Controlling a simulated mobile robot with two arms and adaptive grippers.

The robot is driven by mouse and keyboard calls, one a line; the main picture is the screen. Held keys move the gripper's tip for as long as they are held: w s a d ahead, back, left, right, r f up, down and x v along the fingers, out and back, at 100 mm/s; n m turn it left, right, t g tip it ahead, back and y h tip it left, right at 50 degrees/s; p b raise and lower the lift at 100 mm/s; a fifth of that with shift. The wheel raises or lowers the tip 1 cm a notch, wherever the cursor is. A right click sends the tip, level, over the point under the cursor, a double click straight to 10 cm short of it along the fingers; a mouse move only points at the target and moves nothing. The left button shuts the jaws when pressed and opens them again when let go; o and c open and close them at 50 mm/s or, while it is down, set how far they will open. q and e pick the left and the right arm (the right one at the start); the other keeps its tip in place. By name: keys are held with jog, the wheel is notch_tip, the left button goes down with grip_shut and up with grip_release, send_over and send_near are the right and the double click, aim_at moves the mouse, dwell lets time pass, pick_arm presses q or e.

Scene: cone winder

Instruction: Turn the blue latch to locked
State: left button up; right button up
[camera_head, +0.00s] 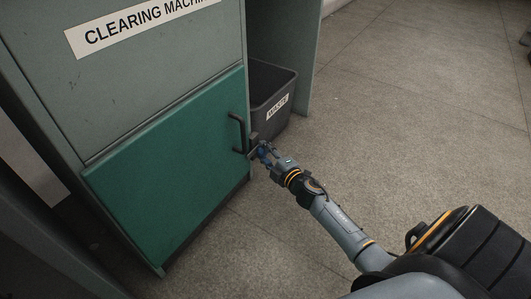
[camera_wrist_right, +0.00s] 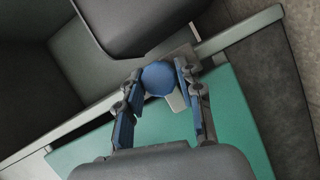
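The blue latch (camera_wrist_right: 158,78) shows in the right wrist view as a round blue knob by the edge of the green door, with a pale tab below it. My right gripper (camera_wrist_right: 159,77) has one finger on each side of the knob, and both fingertips appear to touch it. In the head view my right gripper (camera_head: 259,150) is at the right edge of the green door (camera_head: 170,165), just below the dark handle. There the gripper hides most of the latch. The door looks shut. My left gripper is not in view.
A dark handle (camera_head: 237,134) stands out from the door close to my gripper. A grey waste bin (camera_head: 270,90) stands just behind it, beside the cabinet (camera_head: 190,55). The floor (camera_head: 410,130) to the right is clear.

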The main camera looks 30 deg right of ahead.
jog(key=shift+o, duration=1.3)
jog(key=shift+s, duration=0.1)
jog(key=s+r, duration=0.1)
jog(key=s, duration=1)
jog(key=shift+s, duration=0.4)
